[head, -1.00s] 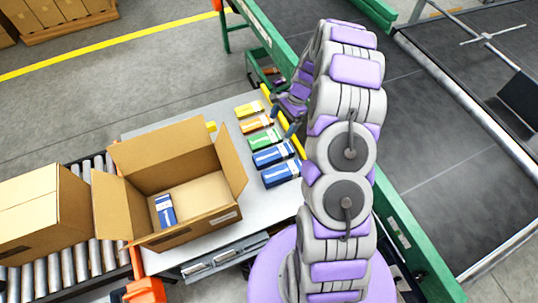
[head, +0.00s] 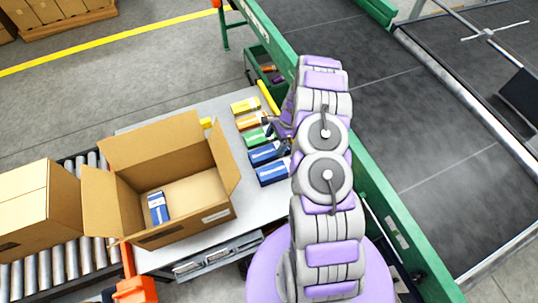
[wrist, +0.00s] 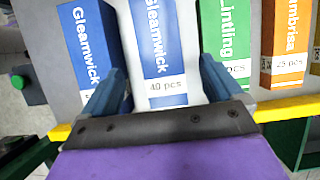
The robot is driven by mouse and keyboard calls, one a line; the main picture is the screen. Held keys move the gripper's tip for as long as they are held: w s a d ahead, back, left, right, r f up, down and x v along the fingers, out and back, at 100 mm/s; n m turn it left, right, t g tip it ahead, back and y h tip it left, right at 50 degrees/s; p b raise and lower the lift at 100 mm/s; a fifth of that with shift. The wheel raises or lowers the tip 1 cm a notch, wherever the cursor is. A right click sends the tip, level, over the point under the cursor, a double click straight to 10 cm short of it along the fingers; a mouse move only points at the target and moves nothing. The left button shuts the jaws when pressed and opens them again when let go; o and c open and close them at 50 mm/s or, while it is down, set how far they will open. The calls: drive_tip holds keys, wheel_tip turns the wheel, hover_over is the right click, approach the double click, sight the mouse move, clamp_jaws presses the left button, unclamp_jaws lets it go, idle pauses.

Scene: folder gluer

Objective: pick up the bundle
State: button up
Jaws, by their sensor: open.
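Several bundles lie in a row on the grey table: a yellow one (head: 245,106), an orange one (head: 250,121), a green one (head: 257,136) and two blue ones, the nearer (head: 272,172) and the farther (head: 266,153). In the wrist view my gripper (wrist: 160,85) is open, its fingers on either side of a blue Gleamwick bundle (wrist: 165,45) marked 40 pcs. Contact between fingers and bundle cannot be told.
An open cardboard box (head: 185,237) holds one blue bundle (head: 158,208). A closed box (head: 35,210) stands on the roller conveyor (head: 60,262) at left. A yellow rail (wrist: 60,133) runs along the table edge, beside the green machine frame (head: 375,200).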

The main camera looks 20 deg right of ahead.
sight(270, 150)
wheel_tip(270, 150, down, 2)
drive_tip(key=shift+a, duration=0.1)
drive_tip(key=b+x, duration=0.2)
drive_tip(key=x, duration=0.3)
drive_tip(key=shift+a+f, duration=0.15)
drive_tip(key=shift+d, duration=0.25)
drive_tip(key=shift+c, duration=0.6)
drive_tip(key=shift+w+a, duration=0.1)
drive_tip(key=shift+a, duration=0.1)
drive_tip(key=c, duration=1.1)
drive_tip(key=shift+d+r, duration=0.1)
drive_tip(key=shift+r, duration=0.1)
